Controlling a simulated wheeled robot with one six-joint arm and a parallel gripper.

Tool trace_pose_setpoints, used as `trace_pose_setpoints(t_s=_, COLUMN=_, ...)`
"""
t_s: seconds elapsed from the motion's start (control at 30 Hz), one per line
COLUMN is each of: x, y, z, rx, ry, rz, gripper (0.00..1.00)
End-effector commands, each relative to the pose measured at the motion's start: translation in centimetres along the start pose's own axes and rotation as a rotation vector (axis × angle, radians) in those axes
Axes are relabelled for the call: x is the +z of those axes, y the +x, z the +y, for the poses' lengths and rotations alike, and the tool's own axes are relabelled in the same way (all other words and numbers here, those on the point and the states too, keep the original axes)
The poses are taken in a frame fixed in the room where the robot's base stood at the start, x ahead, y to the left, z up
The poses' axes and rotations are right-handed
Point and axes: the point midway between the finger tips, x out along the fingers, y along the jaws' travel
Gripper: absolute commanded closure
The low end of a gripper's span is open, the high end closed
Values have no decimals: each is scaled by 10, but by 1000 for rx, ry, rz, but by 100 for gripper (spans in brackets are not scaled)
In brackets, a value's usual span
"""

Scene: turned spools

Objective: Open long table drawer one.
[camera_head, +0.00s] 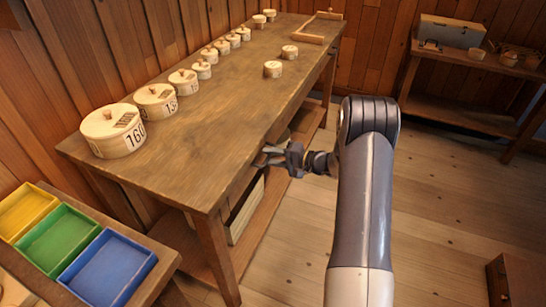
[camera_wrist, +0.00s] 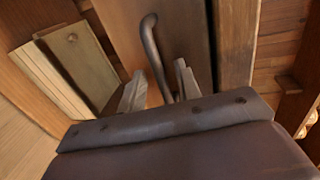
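The long table (camera_head: 215,130) runs away from me on the left in the head view. My gripper (camera_head: 268,156) is at its right long side, just below the top's edge. In the wrist view a brown wooden drawer front (camera_wrist: 185,30) bears a dark curved bar handle (camera_wrist: 152,45). My gripper (camera_wrist: 160,76) has its two grey fingers apart, one on each side of the handle, with gaps visible. The handle's lower end is hidden behind my gripper's body. The drawer front is mostly hidden in the head view.
Several round numbered wooden boxes (camera_head: 113,131) stand along the tabletop. Yellow, green and blue trays (camera_head: 109,268) are at lower left. A pale box (camera_head: 246,212) sits on the lower shelf, also in the wrist view (camera_wrist: 78,52). The floor (camera_head: 455,210) to the right is mostly clear.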

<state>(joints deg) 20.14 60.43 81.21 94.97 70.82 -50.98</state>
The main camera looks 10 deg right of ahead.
Motion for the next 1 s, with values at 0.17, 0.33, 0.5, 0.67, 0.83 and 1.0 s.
trace_pose_setpoints(t_s=0.17, x=0, y=0, z=0, rx=0, ry=0, rz=0, gripper=68)
trace_pose_setpoints(t_s=0.33, x=0, y=0, z=0, rx=0, ry=0, rz=0, gripper=81)
trace_pose_setpoints(t_s=0.5, x=0, y=0, z=0, rx=0, ry=0, rz=0, gripper=95)
trace_pose_setpoints(t_s=0.67, x=0, y=0, z=0, rx=0, ry=0, rz=0, gripper=100)
trace_pose_setpoints(t_s=0.83, x=0, y=0, z=0, rx=1, ry=0, rz=0, gripper=100)
trace_pose_setpoints(t_s=1.0, x=0, y=0, z=0, rx=1, ry=1, rz=0, gripper=100)
